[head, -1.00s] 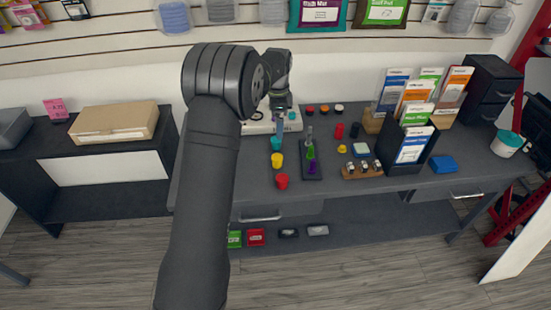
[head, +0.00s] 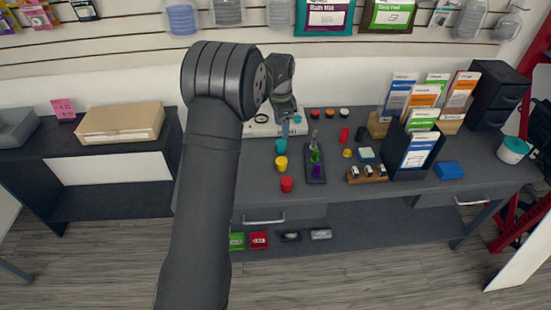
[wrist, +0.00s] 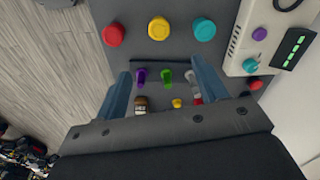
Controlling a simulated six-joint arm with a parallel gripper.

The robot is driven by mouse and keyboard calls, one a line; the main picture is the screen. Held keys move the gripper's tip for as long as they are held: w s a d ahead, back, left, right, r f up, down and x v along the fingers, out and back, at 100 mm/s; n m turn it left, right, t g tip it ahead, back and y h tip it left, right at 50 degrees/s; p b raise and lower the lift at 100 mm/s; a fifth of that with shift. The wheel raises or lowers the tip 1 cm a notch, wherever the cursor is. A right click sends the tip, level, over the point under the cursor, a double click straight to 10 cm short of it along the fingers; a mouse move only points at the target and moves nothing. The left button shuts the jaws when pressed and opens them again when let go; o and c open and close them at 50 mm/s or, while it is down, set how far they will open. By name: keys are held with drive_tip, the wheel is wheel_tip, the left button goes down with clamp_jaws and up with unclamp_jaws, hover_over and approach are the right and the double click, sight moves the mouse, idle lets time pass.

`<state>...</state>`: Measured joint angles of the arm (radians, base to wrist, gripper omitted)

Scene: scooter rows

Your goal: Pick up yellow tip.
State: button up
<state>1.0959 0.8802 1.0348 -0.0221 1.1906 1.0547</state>
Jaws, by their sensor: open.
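A small yellow piece (head: 347,153) lies on the dark bench right of the narrow dark rack (head: 315,165); I cannot tell for certain whether it is the tip. In the wrist view a small yellow piece (wrist: 177,103) shows low between the fingers, partly cut off by my gripper's body. The rack holds a grey, a green (wrist: 167,77) and a purple tip (wrist: 140,77). A larger yellow round piece (head: 281,163) stands left of the rack, between a teal and a red one. My gripper (wrist: 161,66) is open and empty, its blue fingers also visible in the head view (head: 285,128).
A white device (head: 262,124) stands behind my gripper.

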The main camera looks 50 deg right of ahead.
drive_tip(key=a+f+n+h, duration=0.1)
drive_tip(key=a+n, duration=0.2)
drive_tip(key=n, duration=0.4)
hover_over(282, 160)
drive_tip(key=a, duration=0.2)
drive_tip(key=f, duration=1.1)
drive_tip(key=shift+s+d, duration=0.1)
drive_tip(key=shift+d, duration=0.1)
drive_tip(key=shift+d+f, duration=0.25)
drive_tip(key=shift+f, duration=0.8)
drive_tip(key=shift+d+f, duration=0.25)
drive_tip(key=shift+f, duration=0.8)
drive_tip(key=shift+d+f, duration=0.25)
drive_tip(key=shift+f, duration=0.8)
drive_tip(key=c, duration=1.1)
